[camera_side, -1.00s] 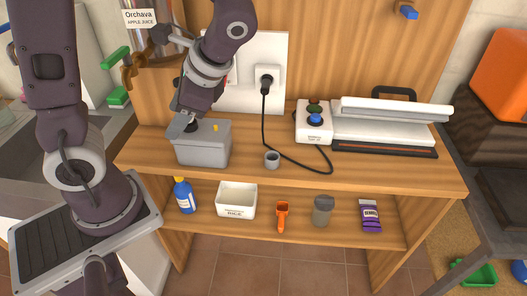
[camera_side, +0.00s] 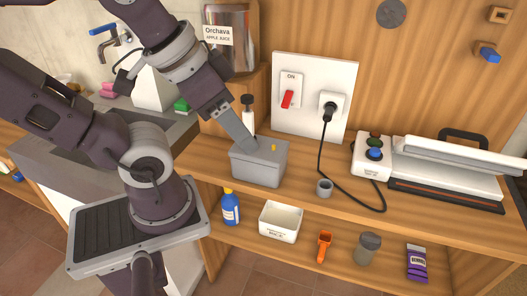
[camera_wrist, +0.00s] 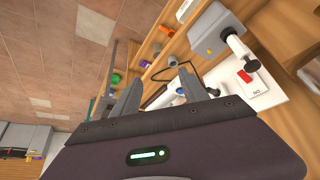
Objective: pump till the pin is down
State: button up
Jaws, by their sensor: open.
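The grey pump box (camera_side: 259,165) stands on the wooden bench top, and it also shows in the wrist view (camera_wrist: 214,30). Its plunger (camera_side: 248,104), white with a dark top, stands upright at the box's back left. In the wrist view the plunger (camera_wrist: 239,48) lies to the right of my fingers, not between them. A small yellow pin (camera_side: 274,147) sticks up from the lid. My gripper (camera_side: 247,145) is open and empty; in the side view its fingers overlap the box's left corner. The wrist view shows both fingers apart (camera_wrist: 160,77). Contact with the box cannot be told.
A red wall switch (camera_side: 288,99) and a plugged-in socket (camera_side: 330,105) are behind the box. The lower shelf holds a blue bottle (camera_side: 231,208) and a white bin (camera_side: 281,222).

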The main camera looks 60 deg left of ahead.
grip_shut()
jog(key=shift+a, duration=0.1)
dwell(1.5)
